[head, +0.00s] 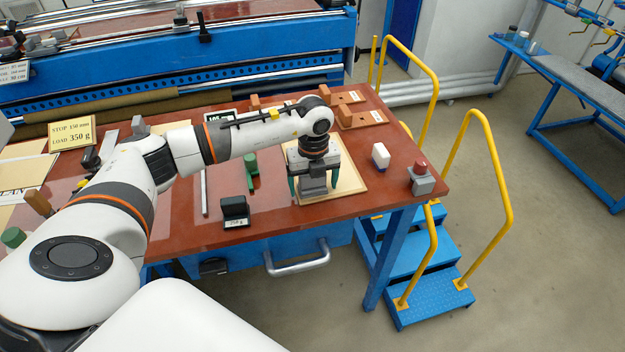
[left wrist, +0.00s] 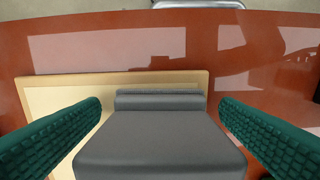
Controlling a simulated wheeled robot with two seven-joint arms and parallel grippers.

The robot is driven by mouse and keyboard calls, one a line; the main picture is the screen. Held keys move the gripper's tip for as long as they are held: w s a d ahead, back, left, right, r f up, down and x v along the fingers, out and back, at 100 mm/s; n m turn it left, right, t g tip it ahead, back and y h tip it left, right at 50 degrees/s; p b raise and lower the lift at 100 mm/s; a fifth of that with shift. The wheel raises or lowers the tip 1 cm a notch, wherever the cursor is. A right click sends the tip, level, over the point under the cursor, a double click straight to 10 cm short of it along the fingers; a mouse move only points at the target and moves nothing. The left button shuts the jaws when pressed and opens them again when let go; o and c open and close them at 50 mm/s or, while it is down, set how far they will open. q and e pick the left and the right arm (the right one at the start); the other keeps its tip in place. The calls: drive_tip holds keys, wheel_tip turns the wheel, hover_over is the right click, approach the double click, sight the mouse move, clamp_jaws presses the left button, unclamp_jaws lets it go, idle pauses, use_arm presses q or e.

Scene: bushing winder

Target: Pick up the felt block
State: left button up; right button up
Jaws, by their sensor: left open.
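A grey block (head: 312,187), which looks like the felt block, stands on a pale board (head: 352,184) on the red-brown table. My left gripper (head: 315,194) points down over it, open, with one green finger on each side. In the left wrist view the grey block (left wrist: 160,135) fills the space between the fingers, with a narrow raised ledge at its far end. A gap shows between the block and each fingertip of the left gripper (left wrist: 160,105). The block's top is partly hidden by the gripper in the head view. My right gripper is not in view.
A white block (head: 380,156) and a grey box with a red button (head: 421,178) stand to the right. A black holder (head: 234,211) and a green piece (head: 251,172) lie to the left. Wooden pieces (head: 350,115) are behind. Yellow-railed steps (head: 430,285) stand beyond the table's right edge.

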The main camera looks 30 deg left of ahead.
use_arm(q)
drive_tip(key=c, duration=1)
drive_tip(key=shift+c, duration=0.3)
drive_tip(key=shift+r, duration=0.15)
drive_tip(key=shift+w+r, duration=0.1)
drive_tip(key=shift+r, duration=0.2)
wheel_tip(320, 180, up, 8)
drive_tip(key=b, duration=0.3)
drive_tip(key=shift+r, duration=0.6)
